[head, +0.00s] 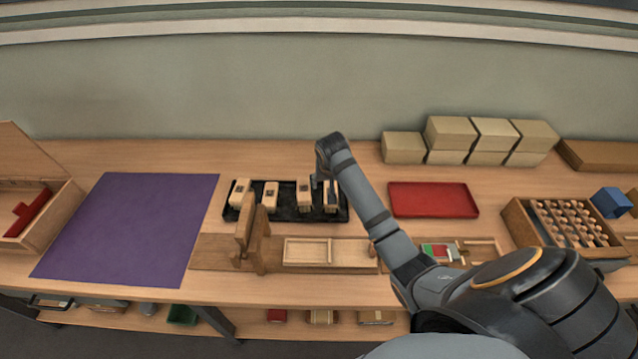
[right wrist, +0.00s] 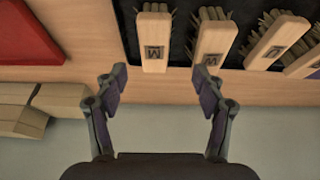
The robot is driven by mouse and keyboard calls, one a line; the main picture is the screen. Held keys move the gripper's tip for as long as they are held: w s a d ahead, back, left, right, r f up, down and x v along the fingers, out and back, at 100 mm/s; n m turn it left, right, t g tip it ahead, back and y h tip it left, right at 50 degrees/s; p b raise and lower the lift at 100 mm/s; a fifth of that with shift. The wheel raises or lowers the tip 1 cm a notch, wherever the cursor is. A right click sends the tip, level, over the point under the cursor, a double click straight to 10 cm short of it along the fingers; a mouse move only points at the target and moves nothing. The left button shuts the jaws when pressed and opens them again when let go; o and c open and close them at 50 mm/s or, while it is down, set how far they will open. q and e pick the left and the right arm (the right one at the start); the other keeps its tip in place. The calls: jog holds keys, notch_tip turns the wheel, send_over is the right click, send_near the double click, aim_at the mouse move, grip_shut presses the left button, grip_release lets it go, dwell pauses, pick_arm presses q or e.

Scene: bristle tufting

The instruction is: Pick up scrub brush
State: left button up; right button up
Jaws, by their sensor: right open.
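Several scrub brushes with pale wooden blocks and dark bristles lie in a row in a black tray (head: 288,214). The rightmost scrub brush (head: 333,197) is partly covered by my right gripper (head: 321,178) in the head view. In the right wrist view, my right gripper (right wrist: 161,78) is open and empty. Its fingers are spread, and one brush (right wrist: 154,40) with a dark square mark lies just beyond the gap between the tips. A second brush (right wrist: 213,42) lies beside it, past the other finger. Contact with any brush is not seen. My left gripper is out of view.
A red tray (head: 433,200) lies right of the black tray. A purple mat (head: 135,225) is at left. A wooden fixture (head: 250,235) stands in front of the tray. Stacked boxes (head: 470,138) stand at the back right, and a divided wooden crate (head: 528,238) is at the right.

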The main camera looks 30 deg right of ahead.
jog(key=shift+w+r, duration=0.1)
jog(key=shift+w, duration=0.15)
jog(key=f, duration=0.1)
jog(key=d+f, duration=0.1)
jog(key=f, duration=0.1)
jog(key=shift+f, duration=0.1)
jog(key=x, duration=0.1)
jog(key=p+x, duration=0.1)
jog(key=shift+w+d+f, duration=0.2)
jog(key=shift+w+f, duration=0.05)
jog(key=shift+w, duration=0.1)
jog(key=x, duration=0.3)
jog(key=shift+w+d+f, duration=0.1)
jog(key=shift+d+f, duration=0.15)
jog(key=shift+f, duration=0.15)
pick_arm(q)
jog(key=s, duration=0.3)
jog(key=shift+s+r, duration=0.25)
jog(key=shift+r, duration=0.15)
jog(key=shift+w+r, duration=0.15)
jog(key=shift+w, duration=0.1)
pick_arm(e)
jog(key=shift+f, duration=0.15)
jog(key=shift+c, duration=0.2)
